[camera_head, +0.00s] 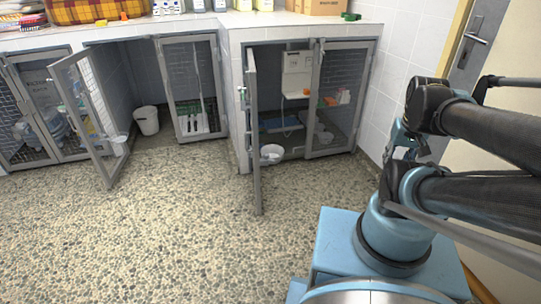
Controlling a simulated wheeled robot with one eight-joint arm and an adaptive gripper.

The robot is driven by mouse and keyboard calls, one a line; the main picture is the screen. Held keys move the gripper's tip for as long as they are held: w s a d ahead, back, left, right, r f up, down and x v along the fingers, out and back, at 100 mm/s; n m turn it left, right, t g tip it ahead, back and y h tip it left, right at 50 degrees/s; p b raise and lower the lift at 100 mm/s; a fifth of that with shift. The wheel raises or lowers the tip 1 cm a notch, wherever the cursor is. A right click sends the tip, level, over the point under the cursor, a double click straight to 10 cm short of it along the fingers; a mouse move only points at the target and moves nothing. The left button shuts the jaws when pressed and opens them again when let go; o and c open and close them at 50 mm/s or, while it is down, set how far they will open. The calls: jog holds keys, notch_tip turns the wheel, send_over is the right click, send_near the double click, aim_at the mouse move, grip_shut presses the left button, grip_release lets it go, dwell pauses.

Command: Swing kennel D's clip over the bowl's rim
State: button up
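A row of kennels stands under a white counter; I cannot read a letter D on any of them. The right kennel's mesh door (254,130) stands open, almost edge-on to me. A white bowl (271,153) is low beside this door, at the kennel's opening. I cannot tell whether it hangs on the door or rests on something. Another pale bowl (118,145) is low beside the open left mesh door (92,125). No clip is clear enough to make out on either bowl. My arm is at the right, and its gripper is not in view.
The speckled floor (170,230) in front is clear. A white bucket (147,120) stands in the left open kennel. A grey-handled door (476,38) is at the right.

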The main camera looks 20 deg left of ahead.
jog(key=shift+o, duration=1.5)
jog(key=shift+s+r, duration=0.2)
jog(key=shift+s, duration=0.05)
jog(key=w+a+r+m, duration=0.1)
jog(key=w+a+r, duration=0.2)
jog(key=w, duration=0.2)
jog(key=w+a+r+m+y, duration=0.1)
jog(key=w+a+r+m, duration=0.1)
jog(key=w, duration=0.3)
jog(key=w+a+r+m, duration=0.1)
jog(key=w+a+r, duration=0.2)
jog(key=w, duration=0.2)
jog(key=w+a+f+m+g+y, duration=0.1)
jog(key=w+a+f+m+y, duration=0.2)
jog(key=w+a, duration=1)
jog(key=w+a+f+m+g, duration=0.1)
jog(key=w+a+f+m, duration=0.4)
jog(key=w+a+f, duration=0.55)
jog(key=w+a+f+m+g, duration=0.1)
jog(key=w+a+f+m, duration=0.3)
jog(key=a+f, duration=1)
jog(key=shift+n, duration=0.5)
jog(key=x, duration=1.8)
jog(key=shift+w+a+r, duration=0.2)
jog(key=shift+w+a, duration=0.1)
jog(key=shift+a, duration=0.05)
